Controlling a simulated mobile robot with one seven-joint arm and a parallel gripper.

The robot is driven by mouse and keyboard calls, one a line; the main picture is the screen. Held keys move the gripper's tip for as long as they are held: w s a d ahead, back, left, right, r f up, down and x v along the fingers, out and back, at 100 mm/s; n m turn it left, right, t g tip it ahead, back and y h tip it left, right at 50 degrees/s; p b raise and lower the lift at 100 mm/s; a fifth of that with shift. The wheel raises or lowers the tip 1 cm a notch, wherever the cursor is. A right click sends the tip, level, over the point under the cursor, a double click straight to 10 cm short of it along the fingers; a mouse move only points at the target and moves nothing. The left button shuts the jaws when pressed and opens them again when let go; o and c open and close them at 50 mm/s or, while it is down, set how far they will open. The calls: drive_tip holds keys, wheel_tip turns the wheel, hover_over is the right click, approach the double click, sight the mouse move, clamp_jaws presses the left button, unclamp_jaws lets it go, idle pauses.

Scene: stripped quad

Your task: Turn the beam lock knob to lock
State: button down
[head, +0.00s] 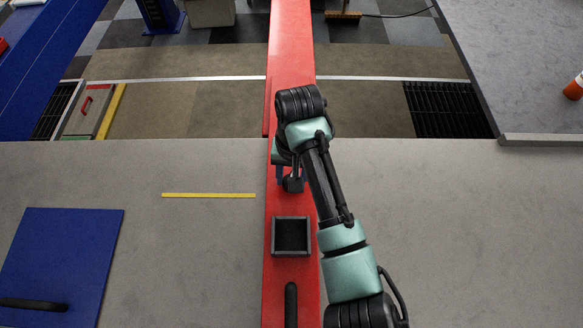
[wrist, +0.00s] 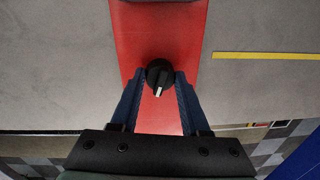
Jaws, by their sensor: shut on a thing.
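The black beam lock knob (wrist: 158,70) sits on the red beam (wrist: 178,30) in the wrist view. Its white pointer mark points down in that picture, toward my gripper's palm. My gripper (wrist: 160,80) has its two blue fingers on either side of the knob and is shut on it. In the head view my gripper (head: 287,180) is low over the red beam (head: 290,45), beyond a black square tray. The arm and gripper largely hide the knob there.
A blue panel (head: 60,255) with a black handle lies at left. Dark grates lie beyond on both sides.

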drive_tip(key=m+p, duration=0.3)
drive_tip(key=shift+s+a+r+m+p, duration=0.1)
drive_tip(key=shift+r+m+p, duration=0.1)
drive_tip(key=shift+m+p, duration=0.2)
drive_tip(key=m+p, duration=0.2)
drive_tip(key=m, duration=0.1)
drive_tip(key=shift+m+p, duration=0.3)
drive_tip(key=m+p, duration=0.1)
drive_tip(key=m, duration=0.2)
drive_tip(key=shift+f+m+t+p, duration=0.1)
drive_tip(key=shift+m+t+p, duration=0.2)
drive_tip(key=shift+p, duration=0.1)
drive_tip(key=shift+f+m+h+p, duration=0.1)
drive_tip(key=shift+m+h+p, duration=0.3)
drive_tip(key=shift+m, duration=1.4)
drive_tip(key=shift+c, duration=1.9)
unclamp_jaws()
wheel_tip(320, 180, up, 13)
drive_tip(key=b, duration=0.1)
drive_tip(key=shift+s, duration=0.25)
